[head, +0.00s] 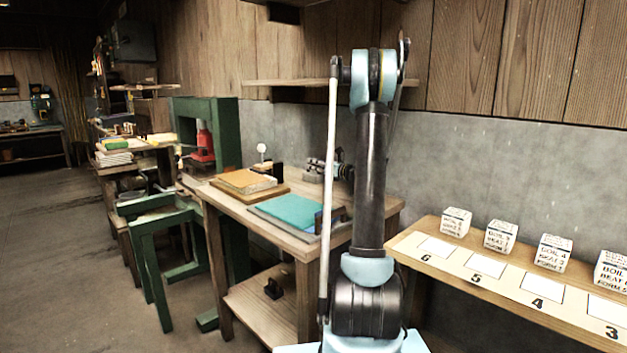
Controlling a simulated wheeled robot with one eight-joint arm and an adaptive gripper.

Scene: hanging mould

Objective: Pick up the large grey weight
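I cannot single out a large grey weight with certainty. A small dark object (273,288) sits on the lower shelf of the wooden bench. A dark upright piece (328,218) stands at the right end of the teal sheet on the bench top, partly behind my arm. My arm rises in the middle of the view. A jointed black and grey metal piece (322,167) shows just left of it above the back of the bench. It may be my gripper, but its fingers are too small and partly hidden to read.
The wooden bench (228,208) bears a tan board (243,181) and a teal sheet (290,211). A green press frame (222,118) with a red jack (204,142) stands behind it. At right, a shelf (405,240) holds several printed white cubes beside numbered squares. Floor is clear at left.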

